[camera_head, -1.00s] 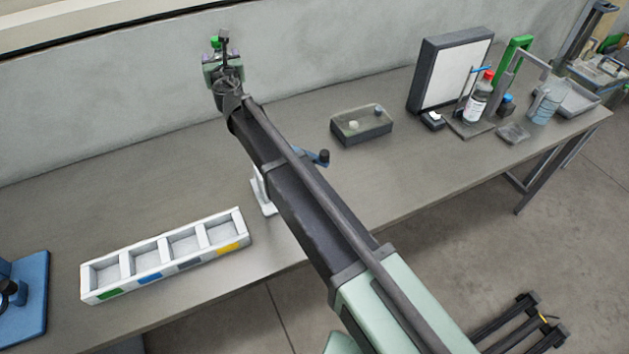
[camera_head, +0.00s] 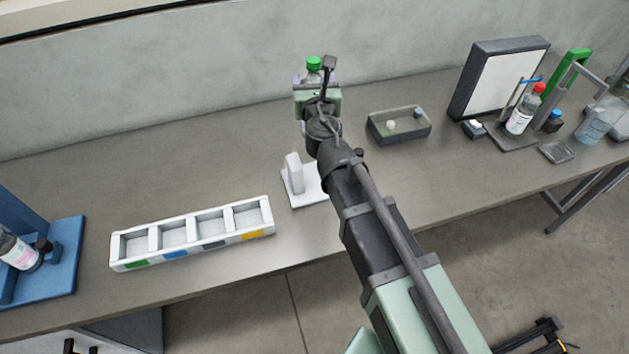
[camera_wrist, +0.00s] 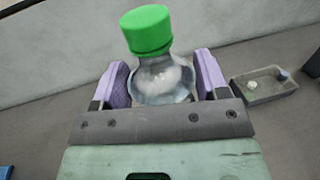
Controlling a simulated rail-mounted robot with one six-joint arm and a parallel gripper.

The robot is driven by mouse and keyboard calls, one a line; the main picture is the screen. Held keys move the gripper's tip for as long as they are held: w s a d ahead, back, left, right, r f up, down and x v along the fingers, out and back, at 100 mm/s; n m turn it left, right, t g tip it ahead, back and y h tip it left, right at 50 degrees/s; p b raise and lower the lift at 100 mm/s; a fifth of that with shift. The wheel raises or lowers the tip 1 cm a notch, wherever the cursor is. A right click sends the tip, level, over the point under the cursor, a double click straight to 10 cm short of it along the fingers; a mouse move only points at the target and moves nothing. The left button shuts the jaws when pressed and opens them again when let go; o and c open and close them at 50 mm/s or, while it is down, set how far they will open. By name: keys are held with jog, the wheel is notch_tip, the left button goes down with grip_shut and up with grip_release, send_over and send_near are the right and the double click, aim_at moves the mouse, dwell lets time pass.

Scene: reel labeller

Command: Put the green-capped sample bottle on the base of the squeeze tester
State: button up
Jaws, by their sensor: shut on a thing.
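The green-capped sample bottle (camera_head: 314,63) is clear and upright with a slight tilt in the wrist view (camera_wrist: 165,80). My gripper (camera_head: 316,82) is shut on its body; the lilac pads press both sides in the wrist view (camera_wrist: 166,82). The gripper's front hides the bottle's lower part. The bottle is held near the back of the bench. A white stand (camera_head: 293,174) with a flat white base (camera_head: 308,197) is below it, nearer the front and partly behind my arm; it may be the squeeze tester, but I cannot tell for sure.
A white divided tray (camera_head: 192,236) stands left of the stand. A blue machine (camera_head: 66,262) with a bottle is far left. A grey tray (camera_head: 398,125) is to the right. A red-capped bottle (camera_head: 521,115) and a dark-framed panel (camera_head: 503,80) stand further right.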

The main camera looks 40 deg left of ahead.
notch_tip(320, 180, down, 20)
jog(key=b, duration=2)
jog(key=shift+f, duration=0.15)
jog(key=o, duration=1.6)
jog(key=shift+o, duration=0.2)
jog(key=shift+d, duration=0.1)
